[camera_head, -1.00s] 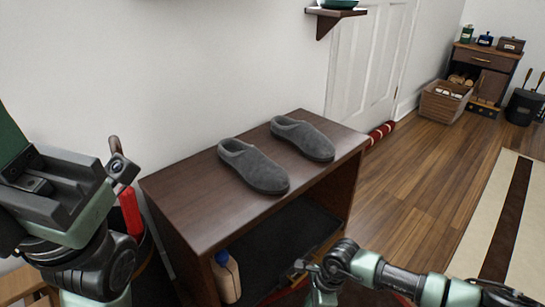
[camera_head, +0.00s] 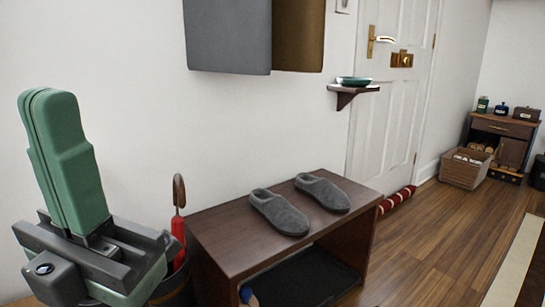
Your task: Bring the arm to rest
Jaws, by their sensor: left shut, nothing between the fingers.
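My left gripper (camera_head: 52,105) is at the left edge of the head view, pointing up. Its green fingers are together with nothing between them, above a dark crossbar. It stands in front of the bare wall, left of the shoe bench and apart from it. My right gripper is out of view.
Two grey slippers (camera_head: 280,212) (camera_head: 323,193) lie on the dark wooden bench (camera_head: 215,238). An umbrella (camera_head: 178,215) in a dark holder stands between my left gripper and the bench. Grey and brown hanging items (camera_head: 228,38) (camera_head: 299,35) are above. Open floor (camera_head: 430,245) lies right.

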